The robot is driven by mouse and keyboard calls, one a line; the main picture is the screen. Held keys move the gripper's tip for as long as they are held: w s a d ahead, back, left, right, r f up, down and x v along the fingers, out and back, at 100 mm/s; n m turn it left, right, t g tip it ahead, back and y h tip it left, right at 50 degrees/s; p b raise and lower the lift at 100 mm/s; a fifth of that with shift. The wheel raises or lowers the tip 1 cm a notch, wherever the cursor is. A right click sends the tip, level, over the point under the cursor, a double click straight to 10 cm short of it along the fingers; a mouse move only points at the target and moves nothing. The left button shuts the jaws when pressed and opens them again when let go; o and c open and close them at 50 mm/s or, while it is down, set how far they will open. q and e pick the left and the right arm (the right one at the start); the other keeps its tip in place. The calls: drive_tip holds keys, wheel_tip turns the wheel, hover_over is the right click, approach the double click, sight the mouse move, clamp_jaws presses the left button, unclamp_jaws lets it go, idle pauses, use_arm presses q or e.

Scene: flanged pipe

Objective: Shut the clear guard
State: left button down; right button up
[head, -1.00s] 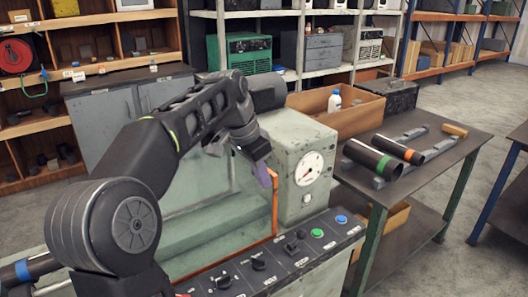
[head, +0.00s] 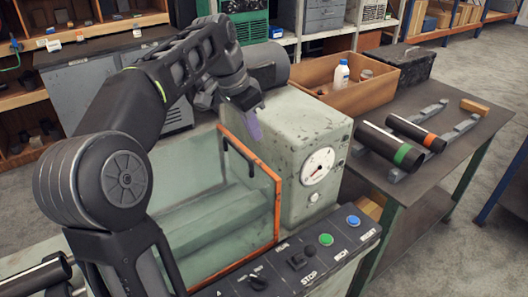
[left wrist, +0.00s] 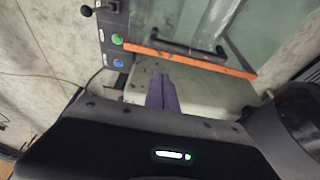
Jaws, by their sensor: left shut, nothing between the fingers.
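The clear guard (head: 190,185) is a see-through cover with an orange-edged end and a black bar handle (head: 238,158). It stands over the pale green machine bed, its orange end beside the grey-green gauge housing (head: 318,140). I cannot tell whether it is fully shut. My left gripper (head: 252,125) has purple fingers, shut and empty, above the far top corner of the orange end, near the housing's top. In the left wrist view, the fingers (left wrist: 163,92) point toward the orange edge (left wrist: 190,58) and handle (left wrist: 178,47), apart from the handle. My right gripper is out of view.
A control panel (head: 300,258) with knobs and coloured buttons runs along the machine's front. At right, a table (head: 440,150) bears dark pipes (head: 384,146), a wooden box (head: 335,85) and a black case (head: 400,66). Shelves stand behind.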

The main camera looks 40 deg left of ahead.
use_arm(q)
drive_tip(key=a+x, duration=0.1)
drive_tip(key=x, duration=0.9)
drive_tip(key=shift+d+p, duration=0.4)
drive_tip(key=shift+d, duration=0.05)
